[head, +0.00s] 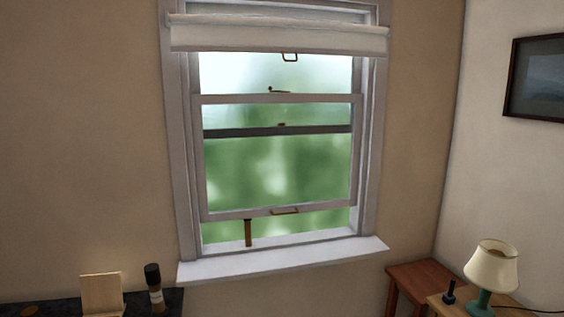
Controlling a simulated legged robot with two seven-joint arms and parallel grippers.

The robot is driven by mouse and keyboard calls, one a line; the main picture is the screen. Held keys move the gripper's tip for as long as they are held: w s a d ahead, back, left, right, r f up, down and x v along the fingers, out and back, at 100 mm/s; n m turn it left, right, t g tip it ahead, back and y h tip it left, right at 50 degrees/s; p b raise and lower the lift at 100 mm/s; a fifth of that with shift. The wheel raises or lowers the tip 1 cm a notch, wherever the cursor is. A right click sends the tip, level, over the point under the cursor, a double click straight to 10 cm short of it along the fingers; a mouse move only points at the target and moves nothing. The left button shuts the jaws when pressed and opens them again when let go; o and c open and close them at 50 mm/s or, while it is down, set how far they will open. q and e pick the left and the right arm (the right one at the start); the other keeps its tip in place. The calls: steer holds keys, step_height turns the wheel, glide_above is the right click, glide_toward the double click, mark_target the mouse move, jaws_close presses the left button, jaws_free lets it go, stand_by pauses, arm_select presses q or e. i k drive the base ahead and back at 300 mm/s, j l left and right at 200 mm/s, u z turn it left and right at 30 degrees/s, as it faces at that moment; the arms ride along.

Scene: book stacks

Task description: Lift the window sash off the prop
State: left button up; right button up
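The window sash (205,175) is the lower white frame. It stands raised, with a gap between its bottom rail and the sill (280,260). A brown prop (248,233) stands upright in that gap, left of centre, its top at the bottom rail. A brass handle (284,211) sits on the bottom rail, right of the prop. A small brass latch (278,90) is at the sash's top rail. Neither of my grippers is in view.
A rolled white blind (280,37) covers the window's top. A dark surface at lower left holds a wooden block (101,294) and a dark-capped bottle (154,287). At lower right are a red-brown table (425,272) and a lamp (491,268). The sill is clear.

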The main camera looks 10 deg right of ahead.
mark_target(196, 100)
steer(key=i+l+u, duration=0.3)
steer(key=i+l, duration=0.15)
steer(key=l, duration=0.15)
steer(key=i+l+u, duration=0.3)
steer(key=i+l, duration=0.15)
steer(key=l, duration=0.2)
steer(key=i+l+u, duration=0.15)
steer(key=l, duration=0.25)
steer(key=i+l+u, duration=0.15)
steer(key=l, duration=0.2)
steer(key=i+l+u, duration=0.15)
steer(key=l, duration=0.25)
